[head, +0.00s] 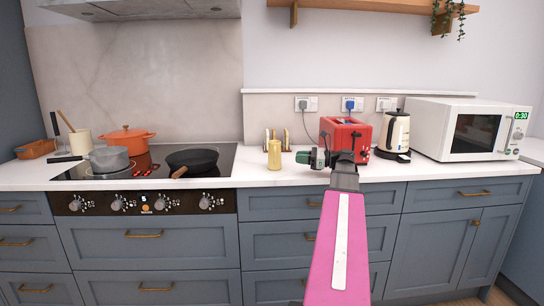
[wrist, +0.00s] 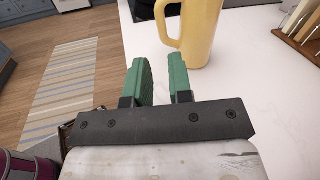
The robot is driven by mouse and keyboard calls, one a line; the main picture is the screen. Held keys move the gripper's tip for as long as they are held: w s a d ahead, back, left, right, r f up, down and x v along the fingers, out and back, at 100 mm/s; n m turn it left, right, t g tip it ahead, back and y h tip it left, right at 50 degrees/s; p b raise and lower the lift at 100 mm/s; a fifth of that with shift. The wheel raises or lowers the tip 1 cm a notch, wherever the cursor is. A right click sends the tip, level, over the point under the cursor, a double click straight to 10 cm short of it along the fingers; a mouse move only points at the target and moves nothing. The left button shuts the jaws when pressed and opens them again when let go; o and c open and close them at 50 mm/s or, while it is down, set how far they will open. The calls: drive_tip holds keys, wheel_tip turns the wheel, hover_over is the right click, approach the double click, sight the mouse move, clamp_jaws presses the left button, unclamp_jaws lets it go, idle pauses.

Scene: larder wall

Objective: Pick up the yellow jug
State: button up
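The yellow jug (head: 274,155) stands upright on the white counter, just right of the hob. In the wrist view the jug (wrist: 204,32) is ahead and to the right, its handle on the left side and its top cut off by the frame. My gripper (head: 307,157) is right of the jug in the head view, at about its height. In the wrist view my gripper (wrist: 158,62) has its green fingers apart with nothing between them. The right fingertip overlaps the jug's lower part in the picture; whether they touch I cannot tell.
A red toaster (head: 346,136), a kettle (head: 394,133) and a microwave (head: 470,130) stand to the right. A black pan (head: 193,160) is on the hob left of the jug. A wooden rack (wrist: 302,28) stands behind the jug. Counter (wrist: 245,85) before the rack is clear.

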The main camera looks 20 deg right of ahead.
sight(275, 156)
drive_tip(key=x, duration=1)
drive_tip(key=shift+w+a+f, duration=0.15)
drive_tip(key=shift+w+a, duration=0.1)
drive_tip(key=shift+w, duration=0.05)
clamp_jaws()
